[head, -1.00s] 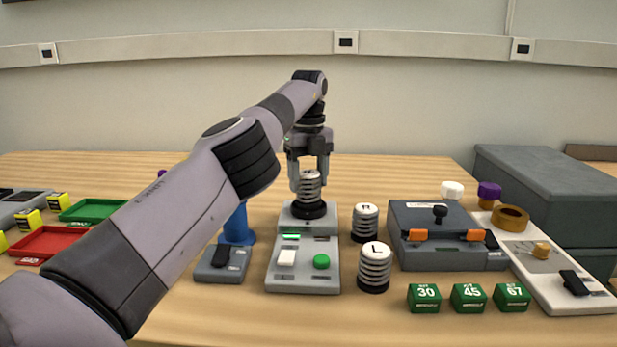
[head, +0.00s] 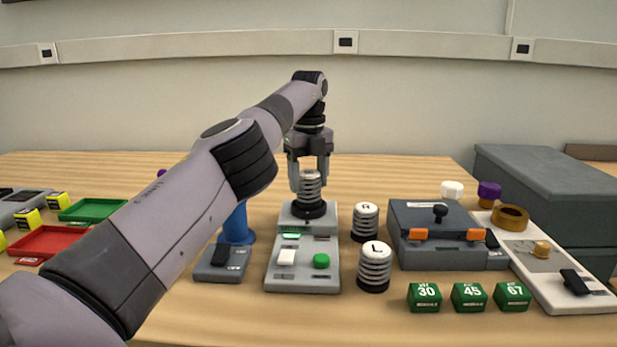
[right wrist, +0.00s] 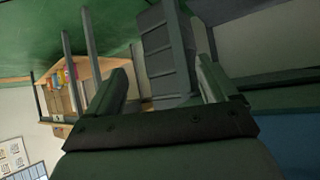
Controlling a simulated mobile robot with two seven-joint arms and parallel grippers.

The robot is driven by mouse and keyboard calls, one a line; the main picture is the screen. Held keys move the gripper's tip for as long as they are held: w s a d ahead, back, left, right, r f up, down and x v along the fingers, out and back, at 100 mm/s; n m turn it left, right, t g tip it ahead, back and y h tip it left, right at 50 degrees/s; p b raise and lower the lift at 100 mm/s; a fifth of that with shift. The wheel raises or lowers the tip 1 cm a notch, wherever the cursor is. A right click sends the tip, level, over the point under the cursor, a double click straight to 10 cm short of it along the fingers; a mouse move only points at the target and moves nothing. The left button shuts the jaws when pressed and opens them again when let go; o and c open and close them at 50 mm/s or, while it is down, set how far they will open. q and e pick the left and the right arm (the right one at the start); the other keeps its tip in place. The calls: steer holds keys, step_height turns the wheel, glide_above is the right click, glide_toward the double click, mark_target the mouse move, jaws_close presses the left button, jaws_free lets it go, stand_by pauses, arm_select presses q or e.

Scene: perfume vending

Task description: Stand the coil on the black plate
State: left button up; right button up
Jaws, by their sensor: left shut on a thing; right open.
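The coil (head: 310,187) is a ribbed grey cylinder with a pale top, upright over the round black plate (head: 309,210) at the back of a grey device. Its base meets the plate in the picture; whether it bears fully on it I cannot tell. My left gripper (head: 309,173) points down from above and is shut on the coil's upper part, hiding some of its top. Two similar coils, marked R (head: 365,222) and L (head: 374,267), stand on the table to the right. My right gripper (right wrist: 162,88) is open in the right wrist view, away from the coils.
The grey device (head: 303,274) has a white switch and a green button in front. A blue stand (head: 237,226) is close on its left. A grey case with orange latches (head: 440,253) and green numbered blocks (head: 468,297) are to the right. Bare table lies behind.

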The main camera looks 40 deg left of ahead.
arm_select(q)
steer(key=shift+f+b, duration=0.6)
stand_by(0.4)
steer(key=o, duration=1.4)
steer(key=shift+c, duration=0.2)
step_height(320, 180, up, 5)
steer(key=p, duration=0.4)
steer(key=shift+f+p, duration=0.2)
steer(key=shift+p, duration=0.15)
steer(key=shift+r+p, duration=1.3)
steer(key=shift+f, duration=0.1)
